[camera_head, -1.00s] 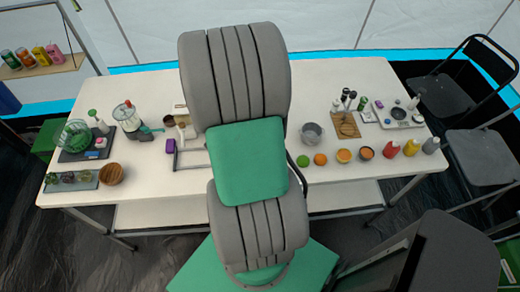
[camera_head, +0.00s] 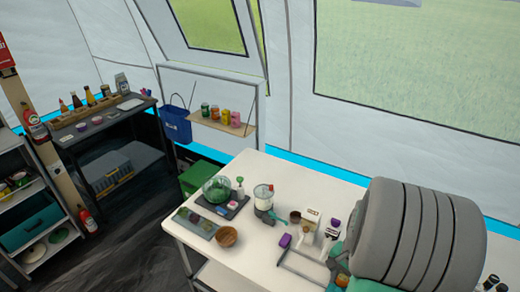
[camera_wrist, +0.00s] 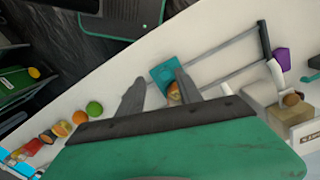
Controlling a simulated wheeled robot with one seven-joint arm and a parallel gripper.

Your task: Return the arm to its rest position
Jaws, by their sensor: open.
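My arm (camera_head: 405,235) fills the lower right of the head view, folded over the white table (camera_head: 235,265). My gripper (camera_wrist: 160,78) shows in the wrist view with its two grey fingers apart. It points down toward the white tabletop. A small orange-brown round item (camera_wrist: 173,91) and a teal flat item (camera_wrist: 163,70) show between and beyond the fingers. I see nothing clamped between them, and the distance to the items is hard to judge.
A wooden bowl (camera_head: 227,237), a green basket (camera_head: 216,188) and a blender (camera_head: 263,197) stand on the table's left part. A grey frame (camera_head: 300,268) lies near my arm. A hanging shelf (camera_head: 228,124) holds several cans. A dark shelf unit (camera_head: 105,135) stands at left.

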